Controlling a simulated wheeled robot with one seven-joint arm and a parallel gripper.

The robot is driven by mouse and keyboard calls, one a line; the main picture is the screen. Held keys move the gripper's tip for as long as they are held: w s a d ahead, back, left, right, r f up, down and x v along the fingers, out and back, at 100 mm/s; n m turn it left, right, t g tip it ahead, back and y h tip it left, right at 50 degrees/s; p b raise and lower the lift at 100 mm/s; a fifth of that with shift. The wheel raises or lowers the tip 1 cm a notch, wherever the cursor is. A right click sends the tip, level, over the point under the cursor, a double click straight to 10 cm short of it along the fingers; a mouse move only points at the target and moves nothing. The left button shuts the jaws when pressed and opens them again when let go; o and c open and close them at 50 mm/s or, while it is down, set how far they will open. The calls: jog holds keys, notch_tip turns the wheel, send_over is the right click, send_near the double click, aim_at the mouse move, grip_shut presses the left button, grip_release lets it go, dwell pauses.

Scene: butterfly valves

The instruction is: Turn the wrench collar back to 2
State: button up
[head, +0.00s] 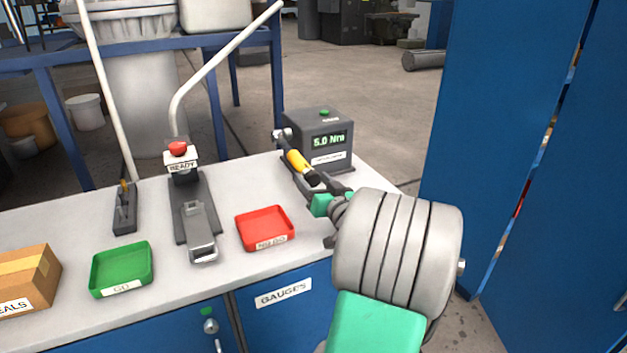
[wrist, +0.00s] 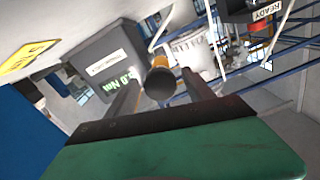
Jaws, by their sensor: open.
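The torque wrench (head: 299,162) has a silver head, a yellow section and a black end. Its head is at the left side of the grey tester box (head: 320,143), whose green display reads 5.0 Nm. My gripper (head: 318,182) is open at the black end of the wrench, with dark fingers. In the wrist view the round black wrench end (wrist: 160,82) shows between the two open fingers of my gripper (wrist: 162,92), with a strip of yellow behind it. No marks on the collar are legible, and I cannot tell whether the fingers touch it.
A red tray (head: 285,240) is on the bench left of my gripper. A green tray (head: 147,269), a cardboard box (head: 45,262) and a lever device (head: 187,207) marked READY stand further left. A blue cabinet (head: 480,110) rises at the right.

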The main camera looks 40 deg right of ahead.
jog(key=shift+c, duration=0.3)
grip_shut()
